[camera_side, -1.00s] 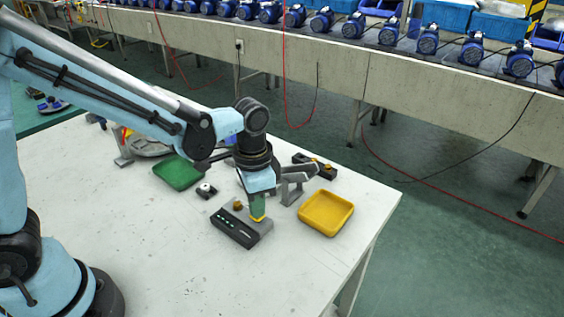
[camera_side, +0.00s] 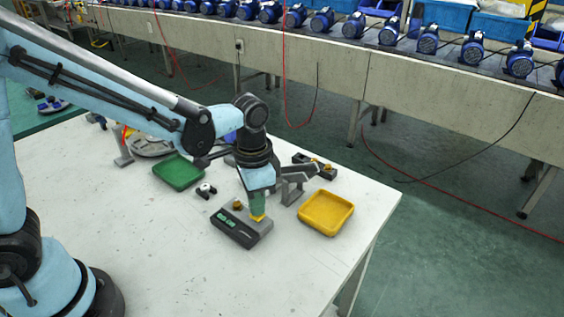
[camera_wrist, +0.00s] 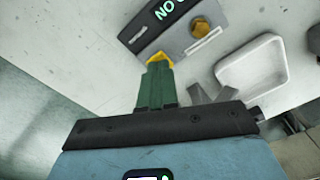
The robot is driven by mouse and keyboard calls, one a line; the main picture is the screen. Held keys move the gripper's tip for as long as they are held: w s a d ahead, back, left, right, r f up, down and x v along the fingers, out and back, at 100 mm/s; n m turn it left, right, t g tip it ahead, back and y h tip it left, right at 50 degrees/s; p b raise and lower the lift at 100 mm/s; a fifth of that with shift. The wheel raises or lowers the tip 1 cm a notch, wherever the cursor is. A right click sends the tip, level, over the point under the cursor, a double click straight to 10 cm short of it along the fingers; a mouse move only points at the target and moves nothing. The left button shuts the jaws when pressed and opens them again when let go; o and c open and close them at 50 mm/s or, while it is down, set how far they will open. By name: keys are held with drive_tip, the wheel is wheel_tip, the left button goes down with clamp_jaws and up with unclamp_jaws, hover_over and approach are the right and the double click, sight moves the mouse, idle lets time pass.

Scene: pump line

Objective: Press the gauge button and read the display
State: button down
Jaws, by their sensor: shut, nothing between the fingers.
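The gauge (camera_side: 233,232) is a grey block with a black front panel on the white table. Its display is lit green; in the wrist view the display (camera_wrist: 168,9) reads "NO" plus a further character cut off by the frame edge. A brass knob (camera_side: 238,204) stands on its top, also seen in the wrist view (camera_wrist: 201,28). My gripper (camera_side: 257,217) is shut and empty, pointing down, its yellow tips at the gauge's top on the right end. The wrist view shows the tips (camera_wrist: 160,59) over the gauge's edge. No button is visible; the tips may cover it.
A yellow tray (camera_side: 326,230) lies right of the gauge, a green tray (camera_side: 178,187) behind left. A grey stand (camera_side: 290,190) is close behind my gripper. A small black-and-white part (camera_side: 206,191) lies nearby. The table's front left is clear.

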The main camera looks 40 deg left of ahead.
drive_tip(key=shift+r, duration=2.5)
drive_tip(key=s+a+r+n+t, duration=0.4)
drive_tip(key=s+a+n+t, duration=0.2)
drive_tip(key=a, duration=0.3)
drive_tip(key=shift+a+t, duration=0.25)
drive_tip(key=shift+t, duration=0.35)
